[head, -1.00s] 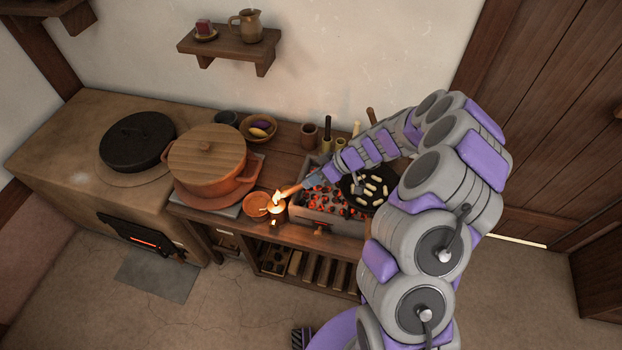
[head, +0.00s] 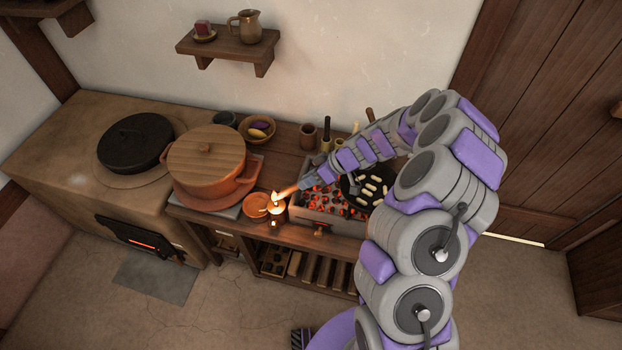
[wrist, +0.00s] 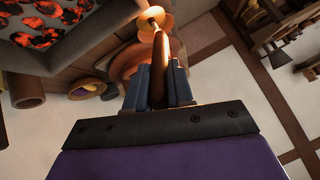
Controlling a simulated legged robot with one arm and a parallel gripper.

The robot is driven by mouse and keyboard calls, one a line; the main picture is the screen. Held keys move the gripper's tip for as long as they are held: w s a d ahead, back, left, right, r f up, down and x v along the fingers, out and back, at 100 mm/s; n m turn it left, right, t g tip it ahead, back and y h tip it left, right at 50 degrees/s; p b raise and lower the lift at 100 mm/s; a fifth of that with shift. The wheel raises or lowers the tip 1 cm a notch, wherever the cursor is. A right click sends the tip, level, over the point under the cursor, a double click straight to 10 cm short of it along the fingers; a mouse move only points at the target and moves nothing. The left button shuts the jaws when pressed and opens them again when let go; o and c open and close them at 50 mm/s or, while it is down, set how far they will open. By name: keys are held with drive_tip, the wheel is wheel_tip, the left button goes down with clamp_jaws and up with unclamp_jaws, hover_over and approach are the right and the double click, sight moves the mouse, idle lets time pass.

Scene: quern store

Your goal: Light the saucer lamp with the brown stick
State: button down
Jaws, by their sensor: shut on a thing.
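The brown stick (head: 288,190) is held in my gripper (head: 302,184) and points left, slightly down. The wrist view shows the stick (wrist: 160,75) between both fingers of my gripper (wrist: 160,88), which are shut on it. A flame (head: 277,198) burns at the stick's far end, directly over a small glowing stand or cup (head: 274,214). In the wrist view a pale lit disc (wrist: 152,24) shows at that end; it may be the saucer lamp's dish. A terracotta saucer (head: 254,207) lies just left of the flame. Whether the wick itself burns is unclear.
A brazier of glowing coals (head: 322,202) and a black pan (head: 353,192) with pale pieces lie right of the flame, under my arm. A big lidded pot (head: 207,183) stands left. A bowl (head: 258,138), several jars and the wall are behind.

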drive_tip(key=shift+a, duration=0.4)
drive_tip(key=v, duration=0.4)
drive_tip(key=shift+w+d+f, duration=0.1)
drive_tip(key=shift+d+f, duration=0.15)
drive_tip(key=shift+d, duration=0.15)
drive_tip(key=v, duration=0.4)
drive_tip(key=shift+d+r, duration=0.2)
drive_tip(key=shift+r, duration=0.1)
drive_tip(key=shift+a, duration=0.35)
drive_tip(key=shift+d, duration=0.2)
